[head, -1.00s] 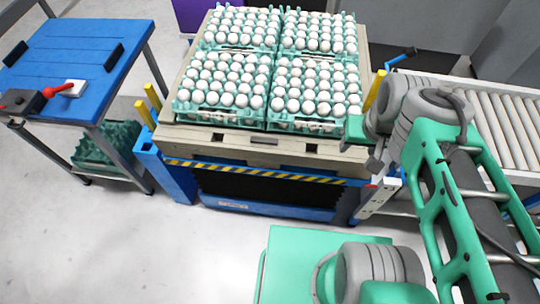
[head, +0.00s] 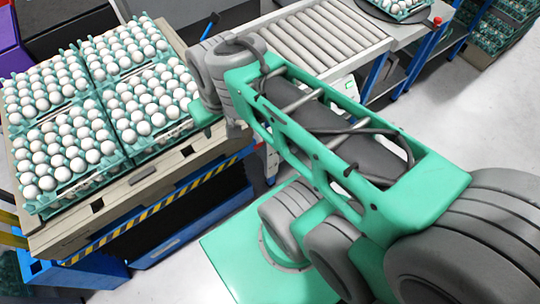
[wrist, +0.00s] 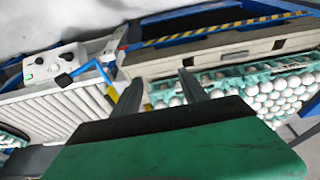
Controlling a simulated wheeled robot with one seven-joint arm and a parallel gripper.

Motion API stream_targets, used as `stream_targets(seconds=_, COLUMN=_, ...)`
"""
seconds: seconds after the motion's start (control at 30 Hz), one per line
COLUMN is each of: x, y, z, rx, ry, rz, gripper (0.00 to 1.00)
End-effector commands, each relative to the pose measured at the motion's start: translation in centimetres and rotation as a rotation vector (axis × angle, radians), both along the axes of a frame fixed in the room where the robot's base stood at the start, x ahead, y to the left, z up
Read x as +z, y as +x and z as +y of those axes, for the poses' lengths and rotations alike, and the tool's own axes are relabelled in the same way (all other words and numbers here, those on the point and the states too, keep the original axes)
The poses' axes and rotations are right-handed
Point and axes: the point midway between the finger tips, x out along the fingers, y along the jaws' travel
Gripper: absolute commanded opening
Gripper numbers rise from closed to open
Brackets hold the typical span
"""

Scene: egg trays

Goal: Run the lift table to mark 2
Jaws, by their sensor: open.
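The lift table (head: 160,213), blue with a yellow-and-black striped edge, stands at the left in the head view, bearing a wooden pallet (head: 70,228) with green trays of white eggs (head: 100,95). Its striped edge also shows at the top of the wrist view (wrist: 220,28). A pale control box (wrist: 50,65) with a green button and dark knobs is at the left in the wrist view, beside a blue bent handle (wrist: 88,70). My gripper (wrist: 160,78) is open and empty, its fingers pointing toward the pallet edge. In the head view my arm hides the fingers. No height mark is readable.
A roller conveyor (head: 300,45) runs behind my arm, close to the lift table's right side. Yellow posts (head: 12,240) stand at the lift table's left. Shelves of egg trays (head: 490,40) are at the far right. The floor at the right (head: 480,110) is clear.

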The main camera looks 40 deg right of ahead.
Motion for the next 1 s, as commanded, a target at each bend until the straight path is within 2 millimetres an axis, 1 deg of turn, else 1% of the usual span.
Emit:
stream_targets(seconds=0.33, x=0.0, y=0.0, z=0.0, rx=0.0, ry=0.0, rz=0.0, gripper=0.5)
stream_targets(seconds=0.9, x=0.0, y=0.0, z=0.0, rx=0.0, ry=0.0, rz=0.0, gripper=0.03)
stream_targets(seconds=0.93, x=0.0, y=0.0, z=0.0, rx=0.0, ry=0.0, rz=0.0, gripper=0.01)
stream_targets(seconds=1.0, x=0.0, y=0.0, z=0.0, rx=0.0, ry=0.0, rz=0.0, gripper=0.0)
